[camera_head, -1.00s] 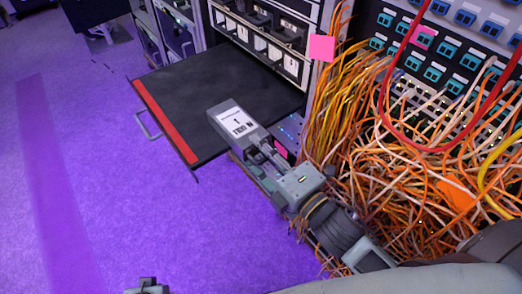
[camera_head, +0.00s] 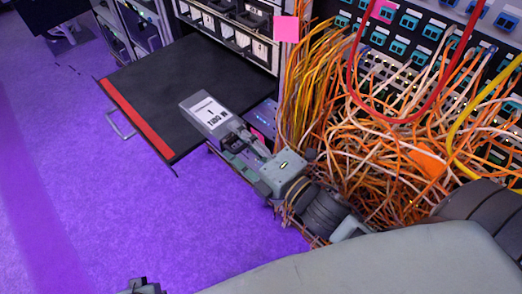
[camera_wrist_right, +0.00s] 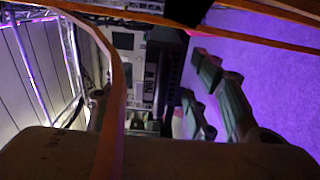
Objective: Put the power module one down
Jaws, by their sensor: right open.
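The power module one (camera_head: 206,111) is a grey box with a white label reading 1 and 1200 W. It lies on the right part of the black pull-out shelf (camera_head: 160,80), near its front right edge. My right gripper (camera_head: 238,139) is at the module's near end, with its fingers open around or beside that end; contact is unclear.
Dense orange and yellow cables (camera_head: 370,150) hang right of my right gripper, and some cross close to the wrist camera. A red cable (camera_head: 352,90) loops in front of the patch panel. The shelf has a red front strip (camera_head: 137,118). The floor at left is clear.

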